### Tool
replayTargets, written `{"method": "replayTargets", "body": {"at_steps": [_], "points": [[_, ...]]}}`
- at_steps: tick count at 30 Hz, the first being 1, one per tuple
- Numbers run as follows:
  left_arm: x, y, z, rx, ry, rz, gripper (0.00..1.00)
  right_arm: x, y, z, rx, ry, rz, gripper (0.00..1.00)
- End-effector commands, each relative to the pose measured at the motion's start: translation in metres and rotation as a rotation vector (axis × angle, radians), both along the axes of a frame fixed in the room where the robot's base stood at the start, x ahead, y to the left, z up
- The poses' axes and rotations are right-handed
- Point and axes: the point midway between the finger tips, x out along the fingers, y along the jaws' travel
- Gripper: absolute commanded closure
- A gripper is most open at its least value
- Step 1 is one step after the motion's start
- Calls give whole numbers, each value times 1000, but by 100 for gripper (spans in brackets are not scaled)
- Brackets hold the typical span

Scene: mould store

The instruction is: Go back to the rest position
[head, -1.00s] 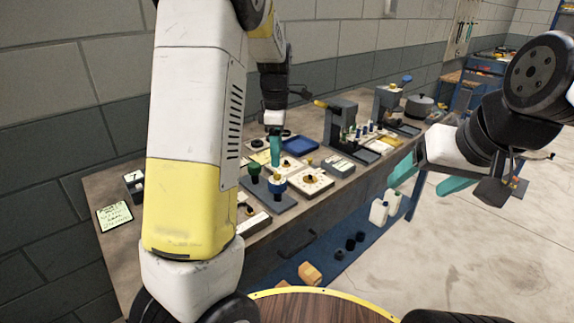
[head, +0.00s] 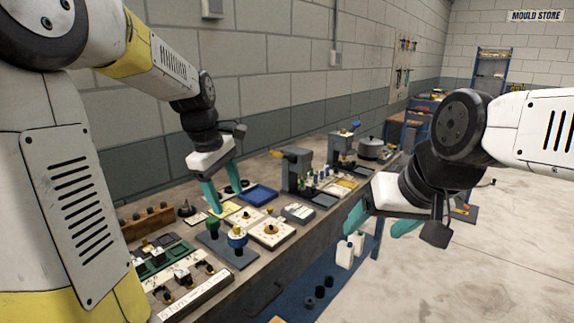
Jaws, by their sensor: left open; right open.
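My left gripper (head: 222,187) has teal fingers and hangs over the back part of the workbench (head: 262,262), pointing down. Its two fingers are apart and nothing shows between them. It is above and behind the green-topped and blue-topped knobs, close to the blue tray. My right gripper (head: 378,226), also with teal fingers, is held in the air right of the bench's front edge. Its fingers are spread and empty. The white wrist housing hides part of the gap between them.
On the bench are a blue tray (head: 259,195), a green knob (head: 213,225), a blue knob (head: 237,240), a dial plate (head: 271,232), grey presses (head: 295,172) and a pot (head: 371,148). White bottles (head: 345,252) stand below the front edge. Open floor (head: 480,275) lies to the right.

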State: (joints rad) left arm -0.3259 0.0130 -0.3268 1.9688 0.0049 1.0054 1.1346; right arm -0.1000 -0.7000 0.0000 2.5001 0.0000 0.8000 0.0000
Motion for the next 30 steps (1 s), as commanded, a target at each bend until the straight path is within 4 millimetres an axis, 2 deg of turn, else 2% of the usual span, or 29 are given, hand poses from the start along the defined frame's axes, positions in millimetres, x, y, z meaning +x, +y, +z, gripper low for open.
{"method": "replayTargets", "body": {"at_steps": [1, 6, 12, 15, 21, 30], "points": [[-19, 0, 11, -6, -55, -98, 36, 0, 0, 0, 0, 0, 0, 28], [-76, -7, 32, 52, -255, -471, 36, 0, 0, 0, 0, 0, 0, 28], [-135, -15, 37, 218, -454, -853, 36, 0, 0, 0, 0, 0, 0, 28], [-153, -18, 34, 298, -509, -983, 36, 0, 0, 0, 0, 0, 0, 28], [-167, -20, 30, 375, -548, -1097, 36, 0, 0, 0, 0, 0, 0, 28], [-167, -20, 30, 378, -549, -1101, 36, 0, 0, 0, 0, 0, 0, 28]]}}
